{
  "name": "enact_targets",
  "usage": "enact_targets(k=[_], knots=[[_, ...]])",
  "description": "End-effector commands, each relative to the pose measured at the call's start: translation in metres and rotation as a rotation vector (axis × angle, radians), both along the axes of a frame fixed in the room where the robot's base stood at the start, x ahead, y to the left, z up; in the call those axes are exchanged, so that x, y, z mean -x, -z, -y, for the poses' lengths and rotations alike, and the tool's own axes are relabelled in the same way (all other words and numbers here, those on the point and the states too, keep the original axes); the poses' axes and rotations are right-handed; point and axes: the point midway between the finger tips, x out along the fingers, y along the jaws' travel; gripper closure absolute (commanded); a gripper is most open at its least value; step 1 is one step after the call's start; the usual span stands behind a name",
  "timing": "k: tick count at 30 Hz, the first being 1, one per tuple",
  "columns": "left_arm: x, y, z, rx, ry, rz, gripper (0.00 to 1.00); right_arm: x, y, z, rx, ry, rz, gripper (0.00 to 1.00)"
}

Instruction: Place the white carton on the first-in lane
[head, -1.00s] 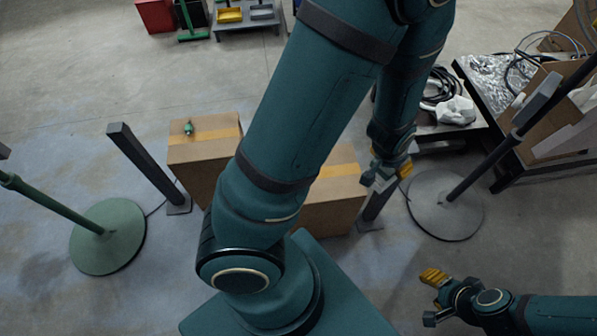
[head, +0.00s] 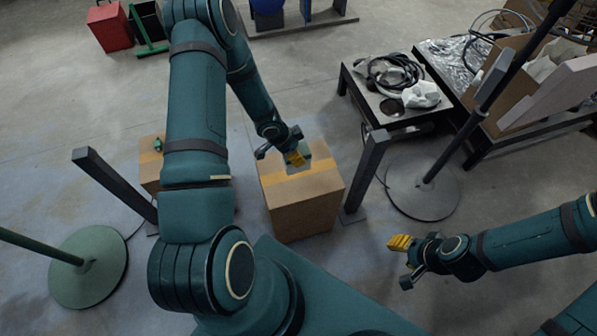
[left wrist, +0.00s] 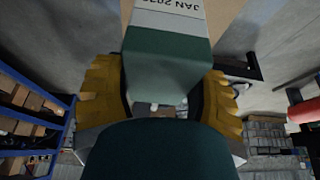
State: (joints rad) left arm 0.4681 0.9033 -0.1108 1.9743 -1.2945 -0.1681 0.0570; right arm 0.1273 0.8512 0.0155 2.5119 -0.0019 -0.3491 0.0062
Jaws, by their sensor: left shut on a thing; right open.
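My left gripper (head: 294,159) is shut on a carton (head: 320,150) just over the top of a taped brown box (head: 305,205). In the left wrist view, the carton (left wrist: 168,62) sits between the yellow fingers; it shows a dark green face and a pale band with printed date letters. I cannot tell whether it touches the box top. My right gripper (head: 402,262) is open and empty at the lower right, apart from the box. No marking shows which place is the first-in lane.
Another brown box (head: 150,172) with a small green item (head: 158,145) is partly hidden behind my left arm. Dark posts (head: 365,172) (head: 112,182) stand beside the boxes. A black table (head: 375,105) with cables and a round stand base (head: 423,192) are at the right.

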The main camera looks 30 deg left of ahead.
Motion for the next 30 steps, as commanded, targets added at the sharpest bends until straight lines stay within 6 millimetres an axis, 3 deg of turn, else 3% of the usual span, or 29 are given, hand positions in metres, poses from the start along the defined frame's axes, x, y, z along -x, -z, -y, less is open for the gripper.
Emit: enact_targets(k=[7,15,23,30], knots=[[0.001,0.015,-0.010,0.002,0.025,0.000,0.83,0.000,0.004,0.000,0.000,0.000,0.000,0.53],[0.002,0.063,-0.010,0.000,0.028,-0.002,0.83,-0.003,0.031,0.000,0.001,0.001,0.008,0.53],[0.001,0.080,-0.010,0.001,0.026,-0.001,0.83,-0.005,0.037,0.001,0.002,0.002,0.013,0.53],[0.001,0.110,-0.010,0.001,0.026,-0.001,0.83,-0.007,0.049,0.001,0.004,0.003,0.018,0.53]])
